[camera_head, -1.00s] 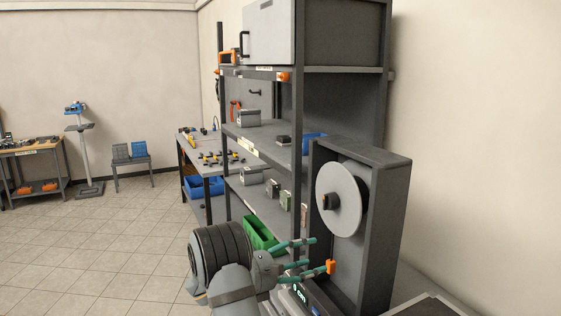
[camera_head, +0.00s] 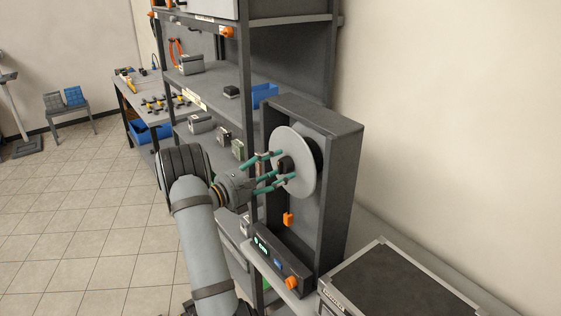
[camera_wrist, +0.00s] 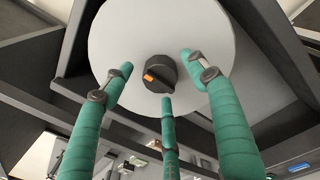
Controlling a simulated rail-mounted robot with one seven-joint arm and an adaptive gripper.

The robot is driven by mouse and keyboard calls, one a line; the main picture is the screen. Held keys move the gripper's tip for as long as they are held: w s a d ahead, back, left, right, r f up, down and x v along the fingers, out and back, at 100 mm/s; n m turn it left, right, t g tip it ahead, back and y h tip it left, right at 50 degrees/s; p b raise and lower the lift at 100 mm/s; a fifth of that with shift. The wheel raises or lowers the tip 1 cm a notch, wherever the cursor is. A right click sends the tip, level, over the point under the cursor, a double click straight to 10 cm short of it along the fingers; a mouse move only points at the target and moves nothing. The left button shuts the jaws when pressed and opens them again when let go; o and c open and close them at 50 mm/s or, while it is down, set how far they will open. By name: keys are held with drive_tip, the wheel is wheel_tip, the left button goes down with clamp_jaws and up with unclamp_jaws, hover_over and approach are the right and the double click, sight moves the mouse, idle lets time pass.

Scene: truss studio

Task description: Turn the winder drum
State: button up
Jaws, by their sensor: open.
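The winder drum (camera_head: 306,170) is a pale grey disc set upright in a dark grey housing (camera_head: 345,180). A dark hub knob (camera_head: 285,164) with an orange mark stands out from its middle. My gripper (camera_head: 276,170) has three green fingers and is at the drum's face. In the wrist view the drum (camera_wrist: 205,35) fills the upper middle, with the knob (camera_wrist: 160,73) between the open fingers (camera_wrist: 158,82). The fingers are spread around the knob with gaps to it. I cannot tell whether any fingertip touches the disc.
Below the drum are an orange lever (camera_head: 288,219) and a control box with an orange knob (camera_head: 291,283). A dark-topped case (camera_head: 395,285) stands front right. Shelves (camera_head: 205,80) with small boxes rise behind on the left.

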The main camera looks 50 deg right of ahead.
drive_tip(key=shift+x, duration=0.75)
drive_tip(key=c, duration=0.3)
drive_tip(key=shift+w, duration=0.1)
drive_tip(key=c, duration=1.1)
clamp_jaws()
